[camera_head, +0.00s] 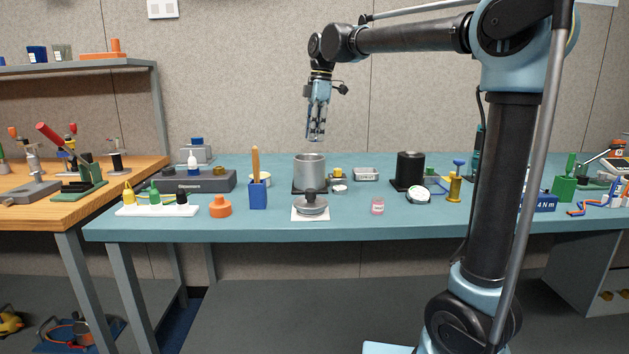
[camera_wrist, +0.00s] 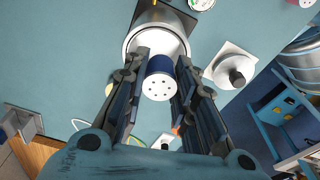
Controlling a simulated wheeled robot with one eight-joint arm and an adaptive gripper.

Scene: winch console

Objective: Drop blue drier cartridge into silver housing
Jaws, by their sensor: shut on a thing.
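The blue drier cartridge (camera_wrist: 160,68), with a pale end plate (camera_wrist: 157,87) pierced by small holes, sits between the fingers in the wrist view. My gripper (camera_wrist: 161,85) is shut on it. In the head view my gripper (camera_head: 316,138) points down, above the silver housing (camera_head: 309,172) and apart from it; the cartridge is hard to make out there. The housing is an open-topped cylinder standing upright on a dark base (camera_head: 309,190). In the wrist view the housing (camera_wrist: 133,38) shows beyond the cartridge, which partly covers it.
A grey lid with a dark knob (camera_head: 311,205) lies on a white pad in front of the housing. A blue holder (camera_head: 257,195) with a wooden-handled tool stands to the left. A black cylinder (camera_head: 410,167) stands to the right. The air around my gripper is clear.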

